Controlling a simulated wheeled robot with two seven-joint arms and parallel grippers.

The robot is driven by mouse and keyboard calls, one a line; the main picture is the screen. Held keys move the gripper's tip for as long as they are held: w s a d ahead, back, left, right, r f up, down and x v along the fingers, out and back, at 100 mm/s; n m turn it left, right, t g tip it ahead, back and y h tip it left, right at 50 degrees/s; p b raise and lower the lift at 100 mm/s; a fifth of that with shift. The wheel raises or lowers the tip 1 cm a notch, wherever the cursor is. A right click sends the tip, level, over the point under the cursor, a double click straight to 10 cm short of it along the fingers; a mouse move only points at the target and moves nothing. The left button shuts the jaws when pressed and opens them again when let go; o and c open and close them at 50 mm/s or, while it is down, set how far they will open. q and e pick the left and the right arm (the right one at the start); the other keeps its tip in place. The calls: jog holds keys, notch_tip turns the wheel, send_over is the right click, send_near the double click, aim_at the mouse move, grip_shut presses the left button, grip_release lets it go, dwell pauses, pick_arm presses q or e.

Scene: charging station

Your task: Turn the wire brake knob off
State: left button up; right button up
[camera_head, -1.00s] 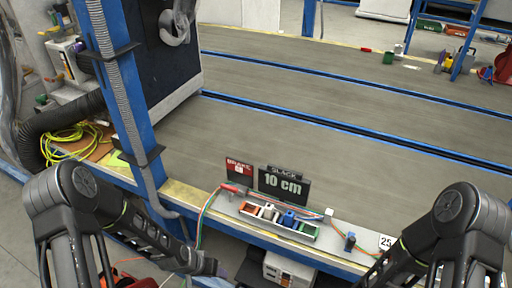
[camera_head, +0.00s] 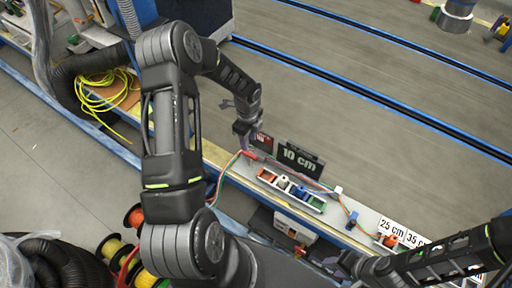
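The small red brake sign (camera_head: 264,142) stands at the left end of the work ledge, partly covered by my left gripper. A red piece (camera_head: 250,155), which may be the brake knob or a wire connector, sits just below it with colored wires running from it. My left gripper (camera_head: 242,138) points down just left of the sign and above the red piece. I cannot tell whether it touches anything or how far its fingers are apart. My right gripper (camera_head: 340,264) is low, in front of the ledge, away from the sign. Its fingers are too small and dark to read.
A dark "10 cm" display (camera_head: 299,158) stands right of the sign. In front of it is a tray (camera_head: 318,208) of colored connectors. White "25 cm" and "35 cm" cards (camera_head: 392,230) lie further right. Yellow cable (camera_head: 105,92) lies at the left. Spools (camera_head: 112,247) stand below.

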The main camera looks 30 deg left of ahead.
aim_at(249, 154)
pick_arm(q)
jog(key=shift+w+f, duration=0.1)
jog(key=shift+w, duration=0.05)
jog(key=shift+d, duration=0.1)
jog(key=shift+f+p, duration=0.6)
jog(key=shift+f, duration=3.3)
jog(key=shift+c, duration=0.4)
grip_shut()
